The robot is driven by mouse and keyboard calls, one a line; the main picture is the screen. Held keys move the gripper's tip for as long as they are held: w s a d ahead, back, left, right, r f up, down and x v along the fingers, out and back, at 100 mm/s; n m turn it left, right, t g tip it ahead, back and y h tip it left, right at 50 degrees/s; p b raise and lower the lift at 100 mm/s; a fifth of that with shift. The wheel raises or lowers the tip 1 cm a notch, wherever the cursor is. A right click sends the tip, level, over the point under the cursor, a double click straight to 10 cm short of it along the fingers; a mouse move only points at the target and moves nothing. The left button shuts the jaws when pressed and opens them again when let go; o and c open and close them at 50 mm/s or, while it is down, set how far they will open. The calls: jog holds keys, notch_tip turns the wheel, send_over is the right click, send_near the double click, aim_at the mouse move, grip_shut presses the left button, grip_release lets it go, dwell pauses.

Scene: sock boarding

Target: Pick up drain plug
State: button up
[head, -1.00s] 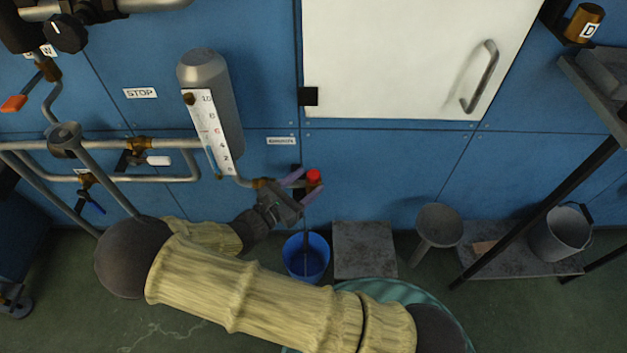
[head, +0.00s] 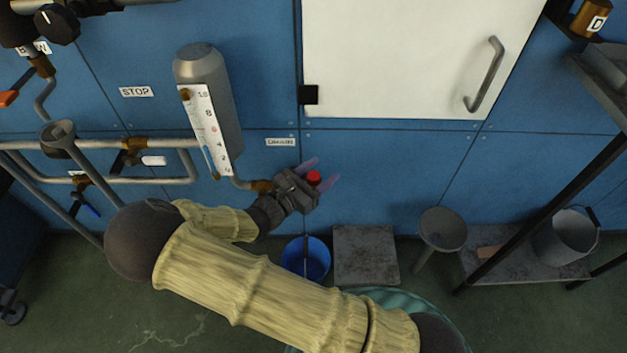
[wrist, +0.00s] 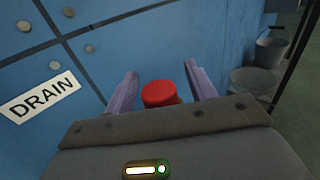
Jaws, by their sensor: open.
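The drain plug is a small red cap (head: 314,178) at the end of the drain pipe, below the grey gauge cylinder. In the wrist view the red plug (wrist: 160,94) sits between the two purple fingers, with a bit of brassy fitting below it. My gripper (head: 321,174) is open, one finger on each side of the plug. In the wrist view (wrist: 161,88) a gap shows between the plug and each finger. The lower part of the plug is hidden by the gripper body.
A DRAIN label (wrist: 40,97) is on the blue wall to the left. A blue bucket (head: 318,254) stands on the floor below, beside a grey block (head: 365,256). A stool (head: 442,229) and a metal bucket (head: 566,238) stand to the right.

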jog(key=shift+c, duration=0.2)
jog(key=c, duration=1)
jog(key=shift+r, duration=0.1)
notch_tip(320, 180, up, 10)
jog(key=p, duration=0.5)
